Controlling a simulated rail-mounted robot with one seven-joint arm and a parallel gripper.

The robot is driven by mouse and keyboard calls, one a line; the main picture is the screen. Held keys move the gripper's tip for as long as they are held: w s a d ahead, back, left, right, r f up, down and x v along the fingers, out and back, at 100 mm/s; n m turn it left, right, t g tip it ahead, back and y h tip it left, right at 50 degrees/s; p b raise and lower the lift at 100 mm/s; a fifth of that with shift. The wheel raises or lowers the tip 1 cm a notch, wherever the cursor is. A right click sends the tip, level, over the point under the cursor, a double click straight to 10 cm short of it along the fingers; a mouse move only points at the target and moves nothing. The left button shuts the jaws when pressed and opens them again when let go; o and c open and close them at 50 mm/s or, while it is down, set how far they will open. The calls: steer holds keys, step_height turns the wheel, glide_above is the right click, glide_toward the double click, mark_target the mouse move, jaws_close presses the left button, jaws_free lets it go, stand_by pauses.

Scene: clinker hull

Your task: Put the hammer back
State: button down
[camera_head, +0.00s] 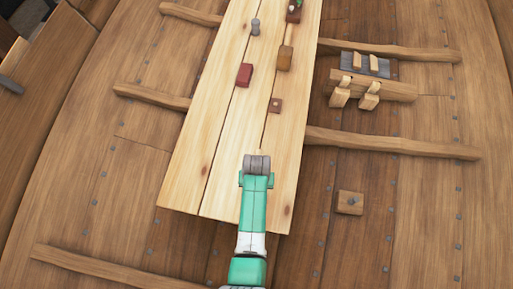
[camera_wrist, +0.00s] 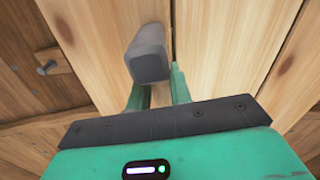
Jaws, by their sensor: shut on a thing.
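The hammer's grey, block-like head (camera_head: 257,163) is at the end of my arm, over the near part of the pale plank bench. In the wrist view the grey head (camera_wrist: 147,55) sits just past my fingertips, its square end face towards the camera. My gripper (camera_wrist: 160,92) is shut on the hammer; the gripped part is mostly hidden behind the head and fingers. A wooden rack with pegs (camera_head: 374,90) stands on the hull planks to the right of the bench.
The plank bench (camera_head: 190,180) carries a red block (camera_head: 245,74), a small grey cylinder (camera_head: 255,27), a wooden tool (camera_head: 285,58) and a small brown square (camera_head: 275,105). A wooden block (camera_head: 349,203) lies right of the bench. Ribs (camera_head: 395,145) cross the hull; the bench's near end is clear.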

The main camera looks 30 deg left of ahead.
steer(key=shift+r, duration=0.1)
steer(key=shift+f+b, duration=0.3)
steer(key=shift+f, duration=0.2)
steer(key=c, duration=1.2)
jaws_free()
step_height(320, 180, up, 8)
steer(key=p, duration=0.8)
steer(key=shift+r, duration=0.1)
